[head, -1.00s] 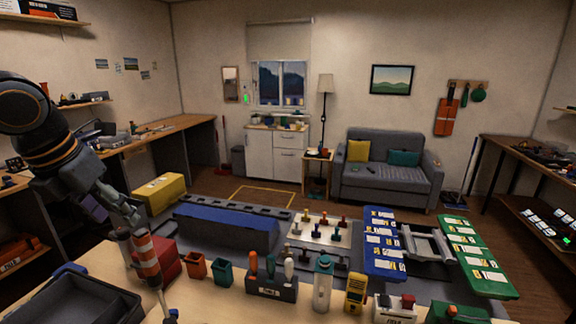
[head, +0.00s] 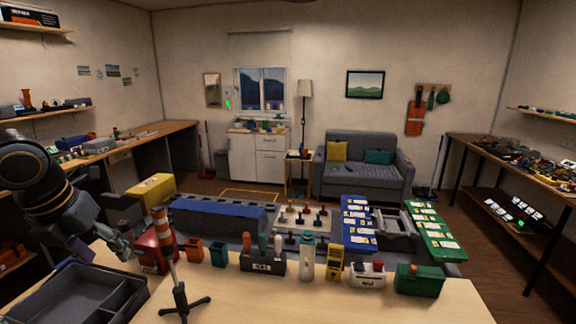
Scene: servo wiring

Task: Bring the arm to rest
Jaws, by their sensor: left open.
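My left arm comes in from the left of the head view, and its gripper (head: 122,246) hangs over the left part of the near table. The gripper is open and I see nothing between its fingers. It is close to the red container (head: 150,256) and left of the red-and-white striped post (head: 163,240); I cannot tell whether it touches the red container. My right gripper is not in view.
A dark divided tray (head: 75,295) sits at the front left below the gripper. Small bins, a tool holder (head: 262,264), a white bottle (head: 307,258), a yellow meter (head: 335,262) and a green box (head: 420,281) line the table's far edge. The tabletop (head: 290,300) before them is bare.

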